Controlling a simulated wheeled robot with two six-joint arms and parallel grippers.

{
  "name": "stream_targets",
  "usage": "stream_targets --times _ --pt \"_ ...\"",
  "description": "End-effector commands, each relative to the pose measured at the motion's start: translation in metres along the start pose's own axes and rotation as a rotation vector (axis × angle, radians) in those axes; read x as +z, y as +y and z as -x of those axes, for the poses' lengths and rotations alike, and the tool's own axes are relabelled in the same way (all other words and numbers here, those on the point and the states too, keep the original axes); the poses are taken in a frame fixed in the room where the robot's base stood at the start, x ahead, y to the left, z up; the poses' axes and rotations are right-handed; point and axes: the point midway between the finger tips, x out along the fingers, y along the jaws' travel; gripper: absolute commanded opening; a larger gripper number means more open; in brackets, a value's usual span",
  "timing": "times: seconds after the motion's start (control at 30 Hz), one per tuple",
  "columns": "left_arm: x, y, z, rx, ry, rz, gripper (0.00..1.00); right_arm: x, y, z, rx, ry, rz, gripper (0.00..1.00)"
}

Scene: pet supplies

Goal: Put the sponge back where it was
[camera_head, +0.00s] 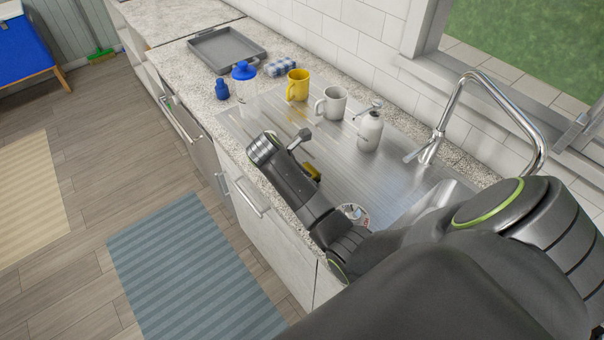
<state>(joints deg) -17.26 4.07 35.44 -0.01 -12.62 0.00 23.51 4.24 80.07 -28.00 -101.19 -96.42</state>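A small yellow block (313,172), which looks like the sponge, shows on the steel drainboard (270,120) beside my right arm. The arm covers part of it, so I cannot tell whether it is held or only lies there. My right arm comes in from the right and reaches over the counter's front edge onto the drainboard. A small grey part at its far end (299,139) may belong to the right gripper, but its fingers are not clear. My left gripper is not in view.
A round labelled item (354,213) lies by the arm. The faucet (470,110) rises at right.

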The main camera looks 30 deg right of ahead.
Motion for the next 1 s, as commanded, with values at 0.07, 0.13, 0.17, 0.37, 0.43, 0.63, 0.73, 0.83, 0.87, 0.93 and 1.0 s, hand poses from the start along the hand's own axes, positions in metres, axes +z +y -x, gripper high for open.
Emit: stream_targets --times 0.07,0.13,0.17,0.37,0.43,0.63,0.73,0.83,0.87,0.93,1.0 --pt "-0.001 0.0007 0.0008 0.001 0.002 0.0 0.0 -0.0025 -0.0002 -0.0038 0.0 0.0 0.001 0.32" --pt "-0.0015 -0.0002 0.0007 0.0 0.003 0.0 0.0 -0.0027 0.0 -0.0043 0.001 0.0 0.0 0.32" --pt "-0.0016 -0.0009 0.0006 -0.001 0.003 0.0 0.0 -0.0027 0.0 -0.0043 0.001 0.0 0.0 0.32" --pt "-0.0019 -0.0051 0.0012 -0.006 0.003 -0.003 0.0 -0.0031 -0.0001 -0.0051 0.0 0.0 0.0 0.32" --pt "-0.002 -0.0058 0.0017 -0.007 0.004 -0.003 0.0 -0.004 -0.0002 -0.0065 0.0 0.0 0.0 0.55" --pt "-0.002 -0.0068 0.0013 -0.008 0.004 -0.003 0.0 -0.0039 -0.0001 -0.0064 0.0 0.0 0.0 0.76" --pt "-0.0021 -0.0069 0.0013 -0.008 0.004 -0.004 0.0 -0.0039 -0.0001 -0.0063 0.0 0.0 0.0 0.76" --pt "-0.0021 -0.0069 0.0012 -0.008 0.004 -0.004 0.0 -0.0038 -0.0001 -0.0063 0.0 0.0 0.0 0.76" --pt "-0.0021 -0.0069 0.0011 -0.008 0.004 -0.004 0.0 -0.0037 -0.0001 -0.0061 0.001 0.0 0.0 0.76" --pt "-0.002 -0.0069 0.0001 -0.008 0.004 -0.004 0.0 -0.0027 0.0001 -0.0047 0.001 0.0 0.0 0.76" --pt "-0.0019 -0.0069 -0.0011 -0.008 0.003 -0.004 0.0 -0.0029 0.0007 0.0014 0.003 0.0 -0.001 0.76"
